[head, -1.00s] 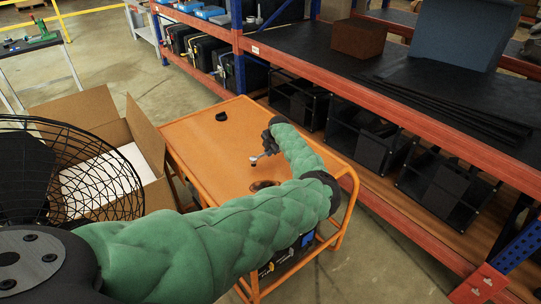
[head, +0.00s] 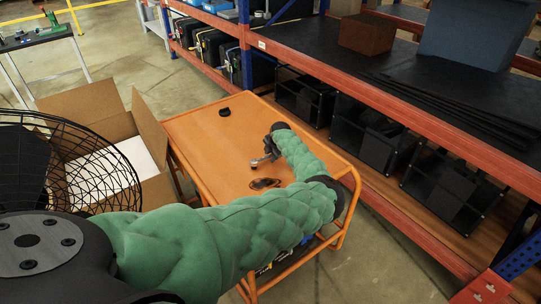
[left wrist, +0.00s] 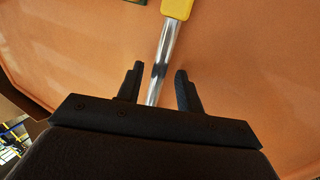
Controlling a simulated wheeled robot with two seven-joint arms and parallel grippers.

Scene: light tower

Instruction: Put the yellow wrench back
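The yellow wrench shows in the left wrist view as a yellow handle end (left wrist: 177,8) at the top and a silver shaft (left wrist: 165,45) running down between my fingers. My left gripper (left wrist: 157,75) is open around the shaft, with a gap on each side, and I see no finger touching it. In the head view my left gripper (head: 268,153) is low over the orange cart top (head: 195,130), with a silver bit beside it; the yellow handle cannot be made out there. The wrench's lower end is hidden behind the gripper body. My right gripper is not in view.
A black round piece (head: 224,112) lies on the cart's far left part. A dark oval patch (head: 265,183) is near the gripper. An open cardboard box (head: 150,135) stands left of the cart. A shelf rack (head: 400,110) runs along the right.

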